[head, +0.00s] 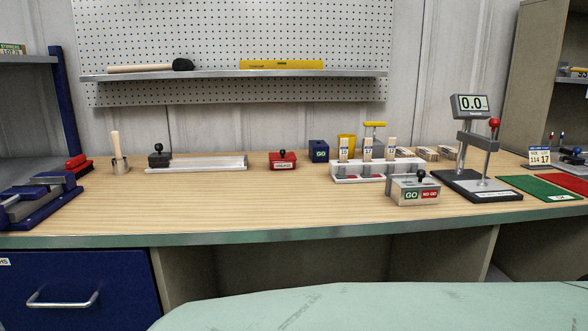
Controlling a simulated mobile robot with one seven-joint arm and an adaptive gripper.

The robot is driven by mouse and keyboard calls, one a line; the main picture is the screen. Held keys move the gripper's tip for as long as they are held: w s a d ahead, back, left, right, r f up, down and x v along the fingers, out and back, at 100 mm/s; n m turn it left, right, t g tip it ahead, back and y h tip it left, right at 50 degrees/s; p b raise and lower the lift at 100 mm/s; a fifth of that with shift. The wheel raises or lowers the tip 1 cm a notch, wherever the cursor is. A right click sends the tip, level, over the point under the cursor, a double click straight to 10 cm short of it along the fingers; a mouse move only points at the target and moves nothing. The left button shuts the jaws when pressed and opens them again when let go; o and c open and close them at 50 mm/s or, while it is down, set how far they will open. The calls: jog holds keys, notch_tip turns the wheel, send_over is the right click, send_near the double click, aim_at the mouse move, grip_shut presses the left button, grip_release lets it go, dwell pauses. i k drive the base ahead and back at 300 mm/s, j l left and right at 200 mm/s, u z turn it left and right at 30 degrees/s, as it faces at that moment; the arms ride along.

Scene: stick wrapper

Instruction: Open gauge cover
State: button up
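A metal gauge block (414,192) stands on the front right part of the workbench, with a green GO label and a red NO-GO label on its front. A small black knob (422,174) rises from its top. The top looks covered, but I cannot make out a lid seam or hinge at this size. My gripper is not in view, and nothing touches the block.
A red lidded box (283,160) sits to the left. The bench top (240,205) is clear at front centre.

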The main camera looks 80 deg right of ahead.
aim_at(421, 174)
jog(key=k+z, duration=0.1)
jog(key=z, duration=3.05)
